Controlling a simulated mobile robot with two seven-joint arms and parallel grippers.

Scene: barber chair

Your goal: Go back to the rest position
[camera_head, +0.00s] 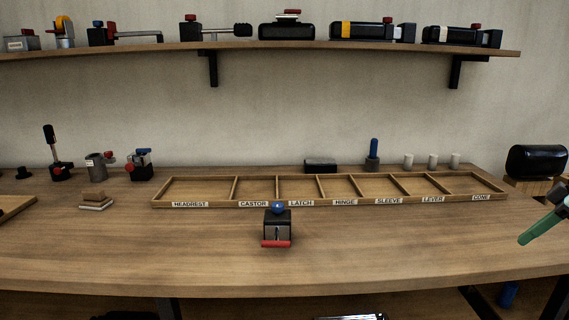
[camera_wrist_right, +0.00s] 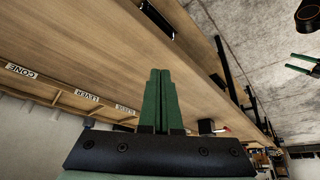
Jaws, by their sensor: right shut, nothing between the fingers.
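My right gripper (camera_head: 524,240) shows at the right edge of the head view, its green fingers over the right end of the table. In the right wrist view the two green fingers (camera_wrist_right: 159,72) lie side by side, shut with nothing between them. My left gripper is not in the head view. A black block with a blue knob and a red bar (camera_head: 277,228) stands on the table in front of the tray, well to the left of my right gripper.
A wooden tray (camera_head: 330,205) with labelled, empty compartments lies across the wooden table (camera_head: 150,250). Small parts stand at the back left, and a blue-handled part (camera_head: 374,154) and grey cylinders behind the tray. A shelf (camera_head: 270,46) holds several devices. A black cushion (camera_head: 538,161) is at the right.

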